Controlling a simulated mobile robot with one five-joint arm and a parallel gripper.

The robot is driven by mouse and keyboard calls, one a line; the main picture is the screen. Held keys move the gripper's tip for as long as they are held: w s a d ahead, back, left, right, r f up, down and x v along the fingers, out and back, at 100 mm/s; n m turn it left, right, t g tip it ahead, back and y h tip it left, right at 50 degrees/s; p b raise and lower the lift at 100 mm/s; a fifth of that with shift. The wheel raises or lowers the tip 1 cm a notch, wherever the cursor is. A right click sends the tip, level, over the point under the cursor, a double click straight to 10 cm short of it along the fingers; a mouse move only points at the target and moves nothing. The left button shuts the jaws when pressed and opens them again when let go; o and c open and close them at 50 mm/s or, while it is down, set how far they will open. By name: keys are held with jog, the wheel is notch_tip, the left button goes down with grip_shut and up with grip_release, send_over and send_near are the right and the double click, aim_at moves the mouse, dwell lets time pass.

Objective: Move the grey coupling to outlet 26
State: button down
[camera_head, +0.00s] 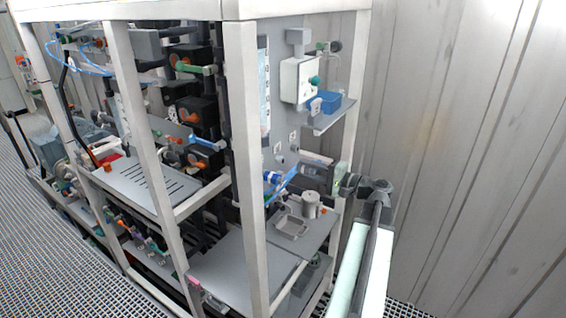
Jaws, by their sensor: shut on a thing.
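My arm rises from the lower right, and my gripper (336,180) points left at the right side of the rack frame. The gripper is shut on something. A grey, roughly cylindrical piece (316,172) shows just in front of the jaws and appears to be the grey coupling. The fingertips and the exact grip are too small to make out. Small white fittings (293,141) sit on the grey upright panel (281,95) to the left of the gripper. No number is readable, so I cannot tell which fitting is outlet 26.
A white rack post (243,150) stands left of the panel. Below the gripper, a grey shelf holds a metal cylinder (311,204) and a shallow tray (291,226). A blue bin (329,101) sits on a small shelf above. A corrugated wall (460,150) stands at right.

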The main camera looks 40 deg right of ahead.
notch_tip(320, 180, down, 24)
jog(key=b, duration=2.3)
jog(key=shift+r, duration=0.25)
